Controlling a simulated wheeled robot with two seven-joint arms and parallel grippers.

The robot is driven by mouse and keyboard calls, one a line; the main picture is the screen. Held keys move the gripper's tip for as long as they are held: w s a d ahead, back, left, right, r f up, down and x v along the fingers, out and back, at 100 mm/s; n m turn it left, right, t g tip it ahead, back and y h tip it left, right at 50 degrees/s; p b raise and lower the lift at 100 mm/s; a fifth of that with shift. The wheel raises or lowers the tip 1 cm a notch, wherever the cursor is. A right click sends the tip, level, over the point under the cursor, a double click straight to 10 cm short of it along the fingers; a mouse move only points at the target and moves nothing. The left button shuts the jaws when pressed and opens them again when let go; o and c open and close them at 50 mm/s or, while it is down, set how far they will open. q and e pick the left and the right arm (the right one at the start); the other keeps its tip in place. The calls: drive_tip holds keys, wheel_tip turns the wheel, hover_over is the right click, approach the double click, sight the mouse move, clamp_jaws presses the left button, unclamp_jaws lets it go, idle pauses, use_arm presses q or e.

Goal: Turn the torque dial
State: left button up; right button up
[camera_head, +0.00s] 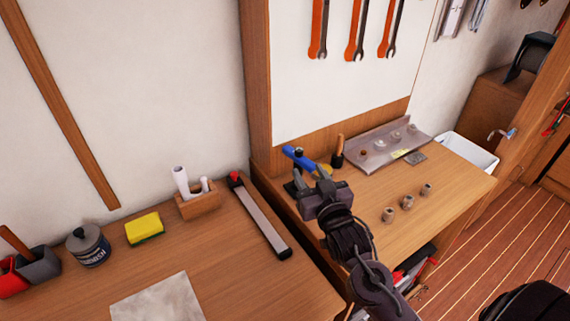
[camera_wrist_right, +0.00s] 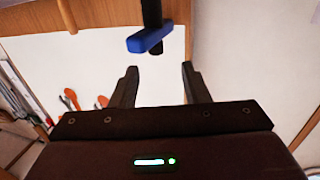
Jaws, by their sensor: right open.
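A blue handle on a black shaft (camera_head: 297,157) stands near the back left corner of the right-hand bench; it may be the torque dial, but no markings can be read. In the right wrist view the blue handle (camera_wrist_right: 150,38) is just beyond the fingertips. My right gripper (camera_head: 312,178) is open, close to the handle in the head view. In the right wrist view the right gripper (camera_wrist_right: 160,68) has its fingers apart with nothing between them. The gripper partly hides the handle's base. My left gripper is not in view.
A metal tray (camera_head: 375,151) with small parts lies at the back of the right bench, beside a wooden-handled tool (camera_head: 339,148). Several small metal fittings (camera_head: 407,202) stand near the front. A long dark-ended bar (camera_head: 262,220) lies on the left bench.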

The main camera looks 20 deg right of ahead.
sight(301, 153)
drive_tip(key=shift+w+d+r, duration=0.15)
drive_tip(key=shift+w, duration=0.1)
drive_tip(key=w, duration=0.1)
drive_tip(key=w+d+p, duration=0.1)
drive_tip(key=w, duration=0.1)
drive_tip(key=shift+w, duration=0.3)
drive_tip(key=shift+w+p, duration=0.55)
drive_tip(key=shift+w, duration=0.65)
drive_tip(key=shift+w+d, duration=0.1)
drive_tip(key=shift+w, duration=0.45)
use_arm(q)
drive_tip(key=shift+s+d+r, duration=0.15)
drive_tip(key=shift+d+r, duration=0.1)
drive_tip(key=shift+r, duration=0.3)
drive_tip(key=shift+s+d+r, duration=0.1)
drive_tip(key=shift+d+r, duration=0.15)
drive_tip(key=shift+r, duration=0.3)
use_arm(e)
clamp_jaws()
